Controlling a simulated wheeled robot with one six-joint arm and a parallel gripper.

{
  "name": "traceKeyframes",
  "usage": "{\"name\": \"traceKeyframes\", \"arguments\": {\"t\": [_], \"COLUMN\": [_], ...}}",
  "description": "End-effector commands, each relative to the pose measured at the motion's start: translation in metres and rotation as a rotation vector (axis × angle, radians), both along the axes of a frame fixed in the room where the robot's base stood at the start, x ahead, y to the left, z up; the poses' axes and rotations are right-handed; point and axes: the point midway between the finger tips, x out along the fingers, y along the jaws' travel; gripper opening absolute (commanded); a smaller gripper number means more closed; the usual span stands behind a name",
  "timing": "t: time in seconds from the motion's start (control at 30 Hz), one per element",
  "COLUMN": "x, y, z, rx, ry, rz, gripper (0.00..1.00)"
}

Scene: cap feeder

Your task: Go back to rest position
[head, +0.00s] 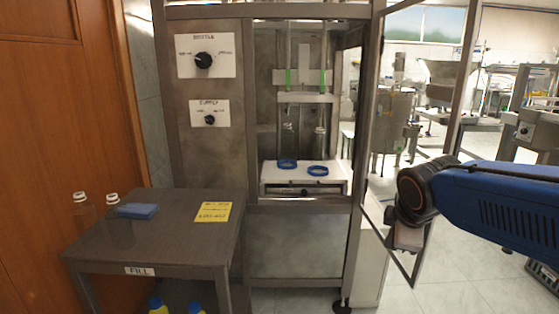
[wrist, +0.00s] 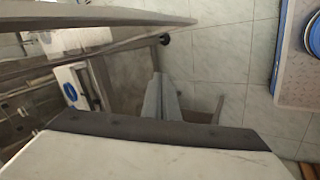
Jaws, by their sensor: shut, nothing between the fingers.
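My gripper (wrist: 162,97) shows in the wrist view as two narrow grey fingers lying together, shut and empty, above the tiled floor. In the head view my blue arm reaches in from the right, and its end is in front of the open glass door (head: 366,130) of the cabinet. The fingers cannot be made out clearly there. The cabinet (head: 210,145) stands upright in the middle. Inside, two blue rings (head: 287,163) (head: 318,171) lie on a white block (head: 276,177) below two hanging clear bottles.
A wooden door (head: 60,130) is at far left. Other machines (head: 536,130) stand at the right; tiled floor is open in front.

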Motion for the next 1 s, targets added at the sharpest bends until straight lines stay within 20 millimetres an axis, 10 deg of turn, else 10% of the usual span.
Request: {"name": "traceKeyframes", "arguments": {"t": [0.5, 1.0], "x": [-0.161, -0.176], "y": [-0.02, -0.018], "z": [-0.06, -0.068], "rx": [0.593, 0.656], "ry": [0.053, 0.065], "rz": [-0.969, -1.083], "gripper": [0.0, 0.0]}}
